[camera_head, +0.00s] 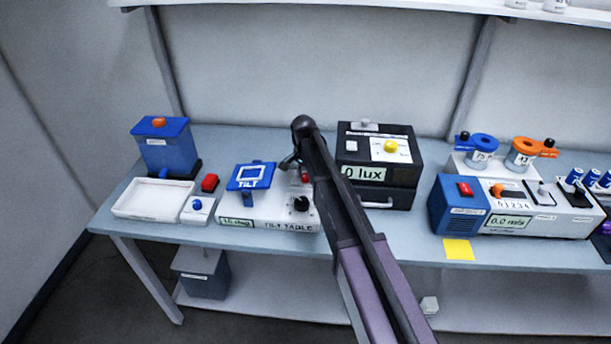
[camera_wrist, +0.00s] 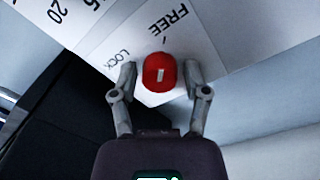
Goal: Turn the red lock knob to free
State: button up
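The red lock knob (camera_wrist: 160,72) shows in the wrist view on a white panel, between the words LOCK and FREE. A short white bar is marked on its face, roughly upright in the picture. My gripper (camera_wrist: 160,80) is open, with one finger on each side of the knob; a narrow gap shows on the left and right, though contact is hard to judge. In the head view the red knob (camera_head: 305,177) is partly hidden by my arm. It is on the tilt table (camera_head: 272,225), whose blue plate (camera_head: 250,177) stands beside it. My gripper (camera_head: 296,162) is above the knob.
A black box reading 0 lux (camera_head: 378,160) stands just right of my arm. A black knob (camera_head: 301,203) is on the tilt table's front. A white tray (camera_head: 152,199) and a blue box (camera_head: 165,148) are at left. A blue and white device (camera_head: 510,212) is at right.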

jog(key=shift+w+n, duration=0.1)
jog(key=shift+n, duration=0.4)
